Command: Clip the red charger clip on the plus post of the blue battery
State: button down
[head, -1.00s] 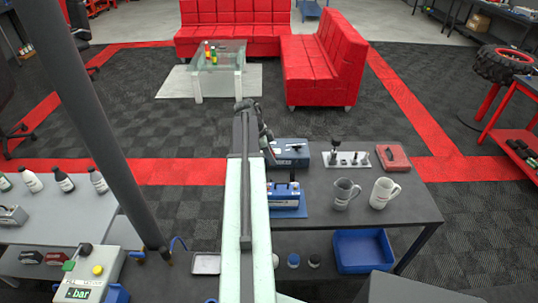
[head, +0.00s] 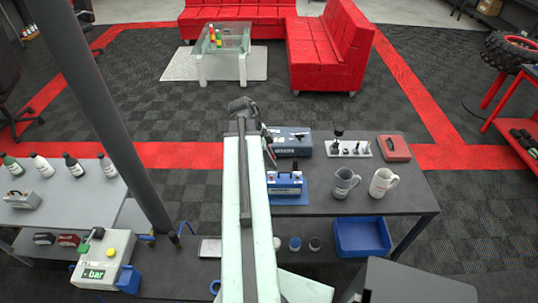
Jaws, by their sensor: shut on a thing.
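The blue battery (head: 285,186) stands upright on a blue mat on the dark table, with a handle and posts on top. I cannot tell which post is the plus one. My arm reaches over the table's left end, and my gripper (head: 270,158) hangs just above and left of the battery in the head view. It is shut on a small, dark reddish thing that looks like the red charger clip (head: 269,150). The clip is small and partly hidden, and I see no contact with the battery.
A blue-grey box (head: 292,142) stands behind the battery. A blue bin (head: 361,237) sits below. A grey pole (head: 100,120) rises at left.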

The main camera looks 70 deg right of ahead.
aim_at(271, 175)
jog(key=shift+f+b, duration=2.25)
jog(key=shift+f, duration=0.4)
jog(key=shift+f, duration=0.15)
jog(key=shift+f+b, duration=0.15)
jog(key=shift+b, duration=0.2)
jog(key=shift+f, duration=0.1)
jog(key=shift+f+b, duration=0.3)
jog(key=shift+b, duration=0.1)
jog(key=shift+a, duration=0.1)
